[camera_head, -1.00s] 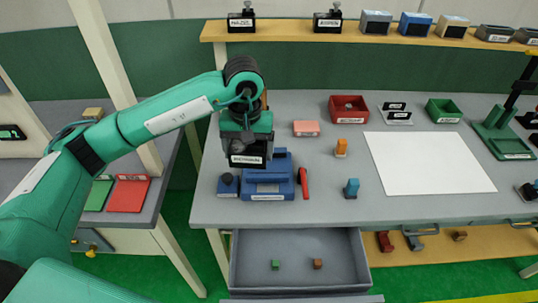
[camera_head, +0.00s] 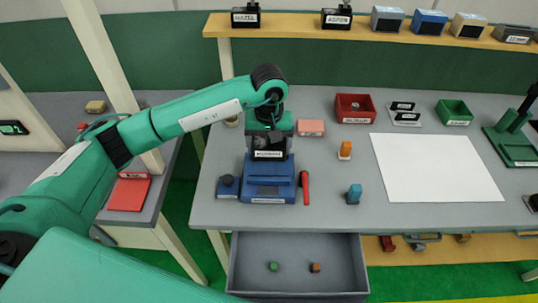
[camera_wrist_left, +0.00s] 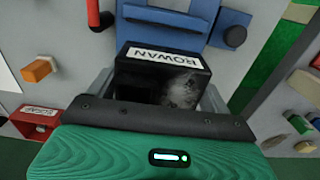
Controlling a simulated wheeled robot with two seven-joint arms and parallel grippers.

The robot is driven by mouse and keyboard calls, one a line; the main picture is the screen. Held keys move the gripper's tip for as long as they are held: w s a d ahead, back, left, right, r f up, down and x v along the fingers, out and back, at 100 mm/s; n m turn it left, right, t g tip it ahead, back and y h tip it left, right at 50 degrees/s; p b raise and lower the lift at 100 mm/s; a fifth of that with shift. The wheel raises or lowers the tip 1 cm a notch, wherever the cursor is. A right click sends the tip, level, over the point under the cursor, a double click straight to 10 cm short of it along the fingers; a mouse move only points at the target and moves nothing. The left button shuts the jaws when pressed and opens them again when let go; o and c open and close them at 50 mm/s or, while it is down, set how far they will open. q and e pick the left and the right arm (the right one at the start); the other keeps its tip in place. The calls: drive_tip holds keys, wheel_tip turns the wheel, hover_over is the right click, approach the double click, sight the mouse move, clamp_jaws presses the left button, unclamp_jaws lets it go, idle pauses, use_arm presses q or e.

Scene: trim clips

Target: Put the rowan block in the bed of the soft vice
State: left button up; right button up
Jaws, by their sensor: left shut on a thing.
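The rowan block is a black block with a white label; in the left wrist view (camera_wrist_left: 165,56) the label reads ROWAN. My left gripper (camera_head: 269,146) is shut on the block (camera_head: 268,155). In the left wrist view, a grey finger shows on each side of it. The soft vice (camera_head: 268,190) is blue and stands at the table's left front. In the head view the block appears at the vice's back edge; its height above the vice is hard to tell. The vice (camera_wrist_left: 182,24) lies just beyond the block in the left wrist view. My right gripper is not in view.
A red handle (camera_head: 304,188) is right of the vice and a dark-blue knobbed piece (camera_head: 228,186) is left of it. A pink block (camera_head: 311,127) and a red bin (camera_head: 355,108) stand behind. An open drawer (camera_head: 298,290) juts out below the front edge.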

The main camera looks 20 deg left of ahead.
sight(269, 168)
use_arm(q)
wheel_tip(269, 168, down, 2)
drive_tip(key=shift+f, duration=0.1)
wheel_tip(269, 168, down, 4)
drive_tip(key=shift+r+p, duration=0.25)
drive_tip(key=shift+p, duration=0.5)
drive_tip(key=shift+f, duration=0.3)
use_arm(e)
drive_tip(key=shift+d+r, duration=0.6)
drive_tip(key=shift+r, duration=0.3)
use_arm(q)
drive_tip(key=shift+f+b, duration=0.2)
drive_tip(key=shift+b, duration=0.1)
drive_tip(key=o, duration=1)
drive_tip(key=shift+r, duration=0.1)
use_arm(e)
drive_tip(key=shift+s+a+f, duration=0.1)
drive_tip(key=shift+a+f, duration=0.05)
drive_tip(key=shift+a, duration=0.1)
